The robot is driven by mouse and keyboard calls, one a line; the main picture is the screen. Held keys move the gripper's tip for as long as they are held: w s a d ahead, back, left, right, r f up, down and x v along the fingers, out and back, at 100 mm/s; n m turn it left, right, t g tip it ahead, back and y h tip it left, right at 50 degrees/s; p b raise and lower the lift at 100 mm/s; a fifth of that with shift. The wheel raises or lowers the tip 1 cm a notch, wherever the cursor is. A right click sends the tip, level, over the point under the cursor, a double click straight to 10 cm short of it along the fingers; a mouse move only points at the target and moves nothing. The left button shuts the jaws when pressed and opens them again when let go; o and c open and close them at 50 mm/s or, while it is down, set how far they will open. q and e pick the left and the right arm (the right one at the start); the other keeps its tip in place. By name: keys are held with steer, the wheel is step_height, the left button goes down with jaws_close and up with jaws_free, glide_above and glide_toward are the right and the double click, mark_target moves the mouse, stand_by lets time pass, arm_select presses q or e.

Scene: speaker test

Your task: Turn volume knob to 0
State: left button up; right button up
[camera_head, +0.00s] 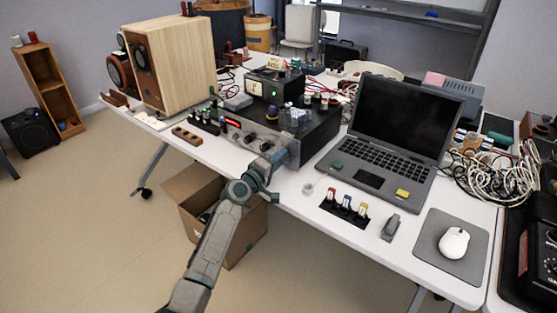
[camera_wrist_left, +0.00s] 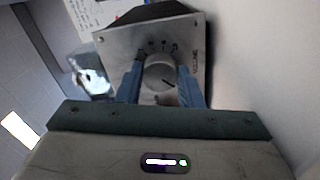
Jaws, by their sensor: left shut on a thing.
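The volume knob (camera_wrist_left: 160,76) is a round silver knob on a metal plate (camera_wrist_left: 118,52) marked with a scale and the word VOLUME. A short dark line on it points toward the lower right in the left wrist view. My left gripper (camera_wrist_left: 162,82) is shut on the knob, one blue finger on each side. In the head view my left gripper (camera_head: 272,164) is at the front of the grey amplifier unit (camera_head: 240,134), near its right end, and the knob is hidden there. My right gripper is not in view.
A laptop (camera_head: 385,140) stands right of the amplifier, with a mouse (camera_head: 453,242) on a grey pad. A wooden speaker (camera_head: 178,62) stands at the left. An open cardboard box (camera_head: 245,240) is below the white table's front edge (camera_head: 335,229).

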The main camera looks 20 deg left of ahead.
arm_select(q)
steer(key=shift+f, duration=0.1)
steer(key=o, duration=1)
steer(key=shift+c, duration=0.2)
steer(key=v, duration=1)
steer(key=shift+s, duration=0.4)
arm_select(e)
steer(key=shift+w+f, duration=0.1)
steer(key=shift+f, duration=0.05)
arm_select(q)
steer(key=shift+a, duration=0.15)
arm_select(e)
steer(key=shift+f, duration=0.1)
